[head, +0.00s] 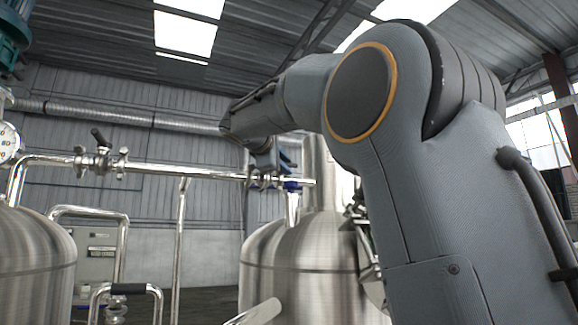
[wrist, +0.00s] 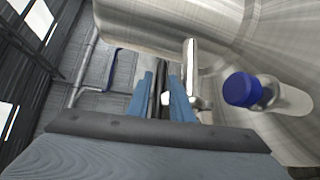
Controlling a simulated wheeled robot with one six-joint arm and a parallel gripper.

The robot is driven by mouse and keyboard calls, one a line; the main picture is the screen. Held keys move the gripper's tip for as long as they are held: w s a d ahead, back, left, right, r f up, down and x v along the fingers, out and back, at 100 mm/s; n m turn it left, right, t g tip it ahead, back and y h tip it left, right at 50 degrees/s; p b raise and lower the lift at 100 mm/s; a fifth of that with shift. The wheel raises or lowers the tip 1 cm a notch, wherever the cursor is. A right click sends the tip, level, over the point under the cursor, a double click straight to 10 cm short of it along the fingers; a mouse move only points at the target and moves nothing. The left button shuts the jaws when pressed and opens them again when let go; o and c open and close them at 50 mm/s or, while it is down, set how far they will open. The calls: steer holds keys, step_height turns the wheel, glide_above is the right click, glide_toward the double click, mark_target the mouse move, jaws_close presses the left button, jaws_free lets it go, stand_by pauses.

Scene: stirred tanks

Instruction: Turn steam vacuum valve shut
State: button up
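In the head view my gripper (head: 272,160) reaches over the right end of a horizontal steel pipe (head: 215,173), just above a steel fitting (head: 264,182) that it partly hides. In the wrist view the two blue fingers of my gripper (wrist: 163,98) are a small gap apart. A narrow dark bar (wrist: 158,88), perhaps the valve handle, shows between them. I cannot tell whether the fingers touch it. A second valve with a raised black handle (head: 98,138) sits on the same pipe at left, away from my gripper. Nothing visible names either valve.
A large steel tank (head: 300,265) stands below my gripper, and another tank (head: 35,265) is at left. In the wrist view a blue-capped fitting (wrist: 243,90) and a short steel pipe (wrist: 190,65) are close to the right of the fingers. A gauge (head: 8,142) is at far left.

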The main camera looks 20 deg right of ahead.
steer(key=shift+p+x, duration=0.55)
steer(key=shift+x, duration=1.65)
steer(key=shift+a, duration=0.1)
jaws_close()
